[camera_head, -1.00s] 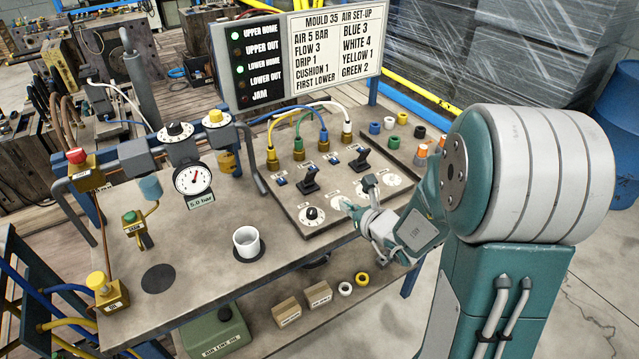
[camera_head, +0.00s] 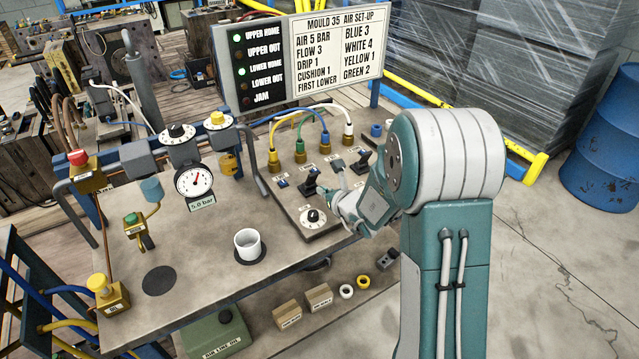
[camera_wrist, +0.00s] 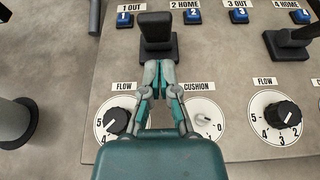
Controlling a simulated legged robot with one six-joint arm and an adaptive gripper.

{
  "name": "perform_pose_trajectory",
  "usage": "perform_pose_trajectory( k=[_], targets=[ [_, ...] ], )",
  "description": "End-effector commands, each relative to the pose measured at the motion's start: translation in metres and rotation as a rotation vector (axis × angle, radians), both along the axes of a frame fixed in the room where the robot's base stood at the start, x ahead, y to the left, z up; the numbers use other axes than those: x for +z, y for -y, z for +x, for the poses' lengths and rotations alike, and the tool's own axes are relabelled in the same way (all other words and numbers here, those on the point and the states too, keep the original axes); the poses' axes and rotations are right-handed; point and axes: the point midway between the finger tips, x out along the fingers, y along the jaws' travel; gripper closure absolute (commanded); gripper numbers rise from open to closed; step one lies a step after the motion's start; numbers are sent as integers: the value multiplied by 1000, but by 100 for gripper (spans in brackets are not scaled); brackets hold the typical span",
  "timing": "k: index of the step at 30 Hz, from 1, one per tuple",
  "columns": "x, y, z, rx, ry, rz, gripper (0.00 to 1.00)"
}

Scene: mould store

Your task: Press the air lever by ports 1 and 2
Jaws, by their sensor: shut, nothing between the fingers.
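The air lever by ports 1 and 2 is a black paddle on a square base; it shows in the wrist view (camera_wrist: 155,28) and head view (camera_head: 309,184). Blue markers 1 (camera_wrist: 125,19) and 2 (camera_wrist: 193,17) flank it, labelled "1 OUT" and "2 HOME". My gripper (camera_wrist: 160,66) is shut and empty, its tips at the near edge of the lever base; I cannot tell if they touch. In the head view my gripper (camera_head: 327,193) is just right of this lever. The second lever (camera_head: 362,161) stands by ports 3 and 4, partly out of the wrist view.
The flow knob (camera_wrist: 117,119) and cushion dial (camera_wrist: 204,122) flank my fingers on the panel; another flow knob (camera_wrist: 283,113) is further right. Hoses rise from brass fittings behind the levers.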

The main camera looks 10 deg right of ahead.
Motion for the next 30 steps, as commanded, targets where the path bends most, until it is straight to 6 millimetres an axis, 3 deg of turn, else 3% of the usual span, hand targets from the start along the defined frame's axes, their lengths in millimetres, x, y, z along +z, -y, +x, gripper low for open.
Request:
perform_pose_trajectory(
  k=[7, 30],
  targets=[
    [10, -7, 19, 0, 0, -1, 100],
    [13, -7, 22, 1, -67, -24, 100]
  ],
)
